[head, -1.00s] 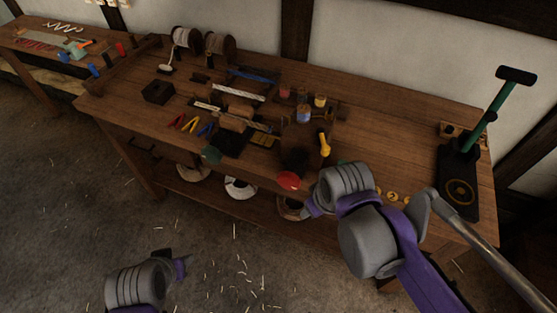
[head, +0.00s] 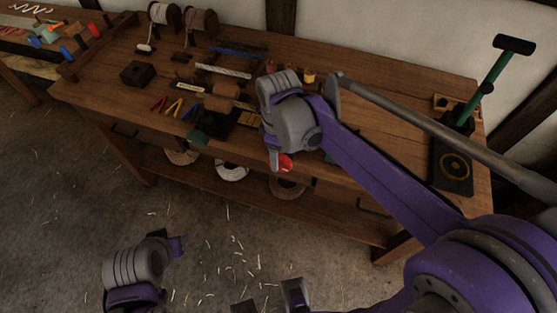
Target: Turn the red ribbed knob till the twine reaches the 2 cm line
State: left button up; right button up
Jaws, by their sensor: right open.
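The red knob (head: 286,163) shows at the front edge of the bench, partly covered by my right gripper; its ribs are too small to make out. My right gripper (head: 274,160) is open and points down just left of the knob in the picture. I cannot tell whether it touches the knob. My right wrist and arm hide the block and spools behind it. The twine and the 2 cm line cannot be made out. My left gripper (head: 179,246) is low at the left, over the floor, away from the bench; its jaws are unclear.
The bench (head: 385,145) holds spools of cord (head: 201,22), a black block (head: 137,73), coloured tools (head: 174,106) and a green-handled press (head: 474,110). Rope coils (head: 231,171) lie on the lower shelf.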

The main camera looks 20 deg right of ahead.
jog(key=shift+f, duration=1.6)
jog(key=shift+c, duration=0.2)
grip_shut()
